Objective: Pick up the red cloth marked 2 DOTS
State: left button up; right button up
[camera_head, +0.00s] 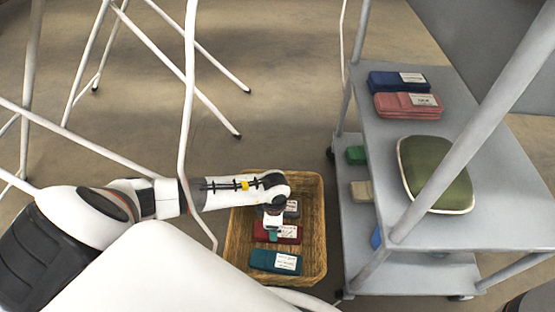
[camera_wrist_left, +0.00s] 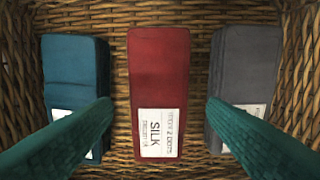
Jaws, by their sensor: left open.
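The red cloth (camera_wrist_left: 158,75) lies folded in the middle of the wicker basket, with a white label (camera_wrist_left: 160,132) reading SILK and "2 DOTS". It also shows in the head view (camera_head: 288,233), partly hidden by my left gripper. My left gripper (camera_wrist_left: 160,118) is open above the red cloth, its two teal fingers on either side of it and apart. A teal cloth (camera_wrist_left: 75,70) lies left of it and a grey cloth (camera_wrist_left: 243,70) right of it in the wrist view. In the head view my left gripper (camera_head: 272,222) reaches down into the basket. My right gripper is not in view.
The wicker basket (camera_head: 318,210) has raised walls around the cloths. A grey shelf cart (camera_head: 480,235) stands close on its right, holding blue and pink folded cloths (camera_head: 408,104) and a green cushion (camera_head: 437,172). White metal poles (camera_head: 188,120) stand near my left arm.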

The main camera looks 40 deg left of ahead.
aim_at(291, 235)
pick_arm(q)
jog(key=f+b, duration=0.5)
jog(key=shift+w+d+f, duration=0.15)
jog(key=shift+d+f, duration=0.05)
jog(key=shift+d, duration=0.15)
jog(key=shift+r, duration=0.15)
jog(key=shift+c, duration=0.4)
jog(key=c, duration=0.7)
